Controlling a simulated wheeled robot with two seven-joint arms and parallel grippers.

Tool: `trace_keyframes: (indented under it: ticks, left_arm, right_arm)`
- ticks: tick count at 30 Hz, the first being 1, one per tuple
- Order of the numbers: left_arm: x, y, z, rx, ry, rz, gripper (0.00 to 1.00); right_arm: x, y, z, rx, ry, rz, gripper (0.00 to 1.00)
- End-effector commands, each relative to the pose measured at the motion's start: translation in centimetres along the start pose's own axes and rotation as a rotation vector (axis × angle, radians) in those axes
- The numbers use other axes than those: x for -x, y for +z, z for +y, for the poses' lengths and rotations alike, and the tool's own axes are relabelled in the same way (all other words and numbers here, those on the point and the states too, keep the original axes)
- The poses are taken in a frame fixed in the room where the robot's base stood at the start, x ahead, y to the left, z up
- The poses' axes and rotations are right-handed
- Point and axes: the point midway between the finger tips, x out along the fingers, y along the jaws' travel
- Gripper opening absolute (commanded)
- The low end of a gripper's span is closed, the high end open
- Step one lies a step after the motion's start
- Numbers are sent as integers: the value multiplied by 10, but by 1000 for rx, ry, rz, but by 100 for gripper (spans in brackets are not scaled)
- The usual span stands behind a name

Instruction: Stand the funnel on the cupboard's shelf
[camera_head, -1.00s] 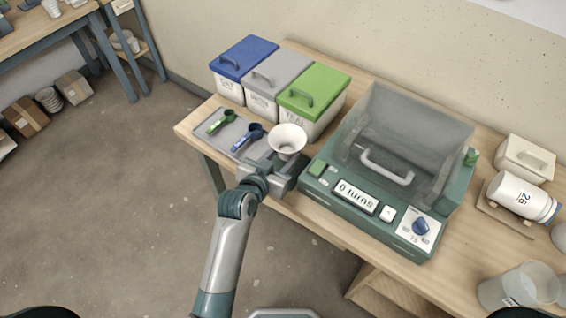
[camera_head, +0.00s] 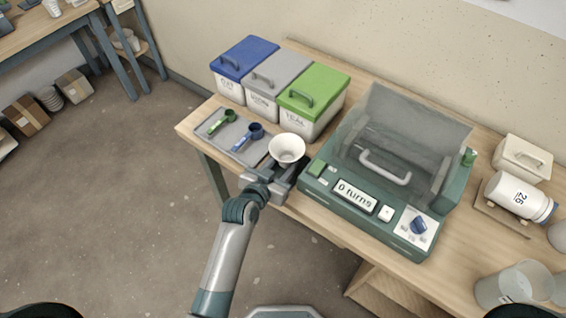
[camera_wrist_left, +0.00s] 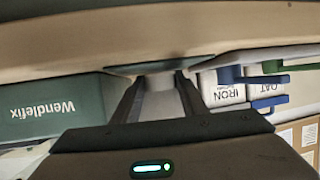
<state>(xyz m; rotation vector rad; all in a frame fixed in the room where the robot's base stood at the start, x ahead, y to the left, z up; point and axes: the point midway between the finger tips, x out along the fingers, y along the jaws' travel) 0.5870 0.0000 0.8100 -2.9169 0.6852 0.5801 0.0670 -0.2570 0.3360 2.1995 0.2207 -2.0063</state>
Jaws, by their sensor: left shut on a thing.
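The white funnel (camera_head: 287,148) is upright, wide mouth up, at the table's front edge, between the tray and the green machine. My left gripper (camera_head: 284,166) is shut on it below the cone, and the cone hides the fingertips in the head view. In the left wrist view the funnel's pale narrow part (camera_wrist_left: 160,100) sits between the two dark fingers of my left gripper (camera_wrist_left: 160,90). A light wooden piece (camera_head: 385,292), possibly the cupboard, shows under the table's front; I cannot make out its shelf. My right gripper is not in view.
The green machine (camera_head: 325,192) with a clear lid stands right of the funnel. A grey tray (camera_head: 212,138) with a green and a blue scoop lies to its left. Lidded blue, grey and green bins (camera_head: 312,95) stand behind. The floor (camera_head: 110,220) at the left is open.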

Motion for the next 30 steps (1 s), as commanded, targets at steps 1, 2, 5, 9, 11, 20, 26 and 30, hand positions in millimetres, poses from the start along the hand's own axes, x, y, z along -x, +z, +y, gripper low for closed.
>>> trace_keyframes:
  ticks: [1, 2, 5, 9, 11, 20, 26, 30]
  left_arm:
    - [-1, 2, 0, -1, 0, 0, 16]
    - [-1, 2, 0, -1, 0, 0, 16]
    - [-2, 5, 0, -1, 0, -1, 16]
    - [-3, 9, 0, -1, 0, -3, 16]
    - [-4, 11, 0, -1, 0, -5, 16]
    - [-4, 16, 2, -1, 4, -14, 57]
    - [-3, 17, 3, 0, 6, -16, 57]
    - [-3, 17, 4, 0, 7, -17, 57]
  right_arm:
    - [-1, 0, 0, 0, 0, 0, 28]
    - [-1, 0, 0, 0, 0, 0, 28]
    - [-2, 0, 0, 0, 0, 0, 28]
    - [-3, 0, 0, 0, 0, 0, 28]
    - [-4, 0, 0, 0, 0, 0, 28]
    - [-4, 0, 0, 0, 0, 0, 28]
    - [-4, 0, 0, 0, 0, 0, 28]
    - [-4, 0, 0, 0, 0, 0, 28]
